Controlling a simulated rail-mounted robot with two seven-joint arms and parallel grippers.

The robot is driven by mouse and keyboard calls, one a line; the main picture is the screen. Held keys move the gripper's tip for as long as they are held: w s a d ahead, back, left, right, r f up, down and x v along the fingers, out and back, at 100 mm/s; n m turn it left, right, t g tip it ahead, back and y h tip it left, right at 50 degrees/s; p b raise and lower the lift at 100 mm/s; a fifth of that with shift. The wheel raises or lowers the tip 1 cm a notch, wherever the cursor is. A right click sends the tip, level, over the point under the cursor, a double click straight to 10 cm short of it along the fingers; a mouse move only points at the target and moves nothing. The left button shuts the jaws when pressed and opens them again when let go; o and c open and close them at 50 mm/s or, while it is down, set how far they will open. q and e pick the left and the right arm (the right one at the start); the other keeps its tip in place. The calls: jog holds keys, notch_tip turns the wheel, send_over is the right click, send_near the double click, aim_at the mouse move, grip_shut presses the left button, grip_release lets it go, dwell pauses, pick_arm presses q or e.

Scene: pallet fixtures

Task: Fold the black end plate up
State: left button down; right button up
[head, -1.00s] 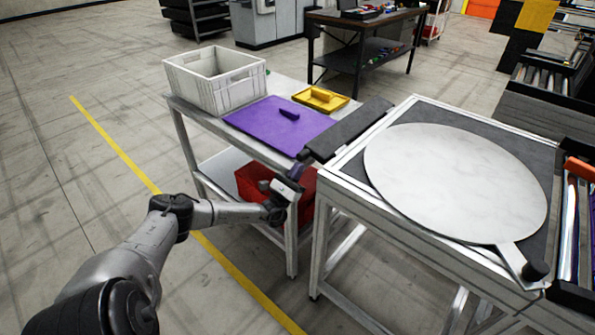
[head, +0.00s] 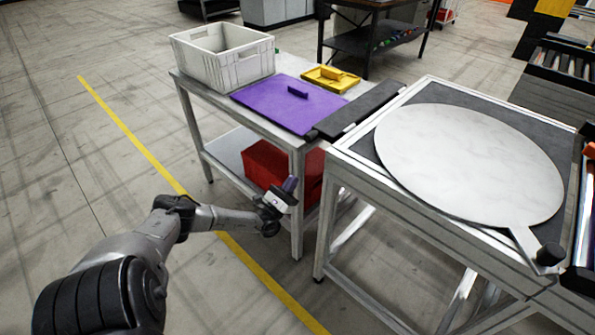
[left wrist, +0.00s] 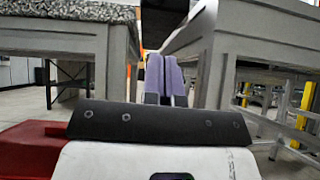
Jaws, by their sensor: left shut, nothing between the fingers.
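The black end plate (head: 357,110) is a long dark bar along the left edge of the right-hand table, in the head view. It sticks out to the left, roughly level, towards the neighbouring table with the purple mat. My left gripper (head: 290,184), with purple fingertips, is below the plate's near end and apart from it. It is in front of the left table's near right leg. In the left wrist view its purple fingers (left wrist: 165,76) are together, pointing into the gap between two tables, with nothing held. My right gripper is not in view.
The right-hand table (head: 400,198) carries a large round white disc (head: 470,160) with a handle. The left table (head: 236,114) holds a grey crate (head: 241,72), purple mat (head: 270,98) and yellow tray (head: 318,84). A red bin (head: 267,168) sits on its lower shelf.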

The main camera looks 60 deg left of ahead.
pick_arm(q)
jog(key=shift+s+d+f, duration=0.1)
jog(key=shift+s+f, duration=0.2)
